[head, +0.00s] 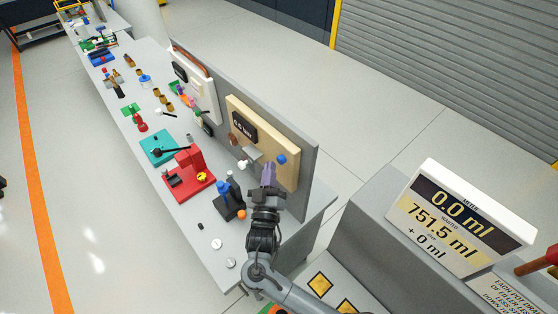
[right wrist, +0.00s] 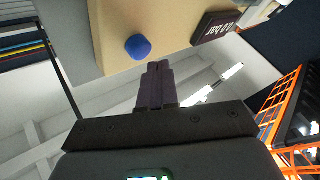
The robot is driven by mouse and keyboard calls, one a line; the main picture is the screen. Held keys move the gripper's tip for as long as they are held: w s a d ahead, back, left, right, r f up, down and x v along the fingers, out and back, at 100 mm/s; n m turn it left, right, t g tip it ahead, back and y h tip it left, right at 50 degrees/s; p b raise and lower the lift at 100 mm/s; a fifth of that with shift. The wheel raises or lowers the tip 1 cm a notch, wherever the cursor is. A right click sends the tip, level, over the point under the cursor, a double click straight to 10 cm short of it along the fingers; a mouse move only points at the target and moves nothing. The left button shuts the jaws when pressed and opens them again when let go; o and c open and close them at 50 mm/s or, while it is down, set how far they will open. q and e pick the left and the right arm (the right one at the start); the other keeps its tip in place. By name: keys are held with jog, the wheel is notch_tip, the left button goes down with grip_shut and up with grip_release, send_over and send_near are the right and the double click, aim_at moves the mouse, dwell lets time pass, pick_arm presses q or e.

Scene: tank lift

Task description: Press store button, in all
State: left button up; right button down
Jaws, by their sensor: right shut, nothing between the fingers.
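A round blue button (head: 281,159) sits on an upright beige panel (head: 290,178), and no label on it is legible. My right gripper (head: 268,172) is shut and empty, with its purple fingers just in front of the panel, to the left of and below the button. In the right wrist view the fingertips (right wrist: 157,65) are close to the blue button (right wrist: 138,47); a small gap shows in the picture, and contact cannot be seen. My left gripper is not in view.
A dark display reading 0.0 bar (head: 243,127) is on the same panel. A red fixture (head: 188,180) and a dark stand with a blue top (head: 228,200) stand on the long grey bench (head: 205,265). A meter display (head: 461,218) reading 751.5 ml is at right.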

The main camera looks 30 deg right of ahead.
jog(key=shift+d, duration=0.15)
jog(key=shift+w+d, duration=0.1)
jog(key=shift+d, duration=0.1)
dwell(0.3)
jog(key=shift+w+d, duration=0.1)
jog(key=shift+d, duration=0.25)
dwell(0.3)
jog(key=shift+d, duration=0.15)
dwell(0.4)
jog(key=shift+s+a, duration=0.2)
jog(key=shift+a, duration=0.7)
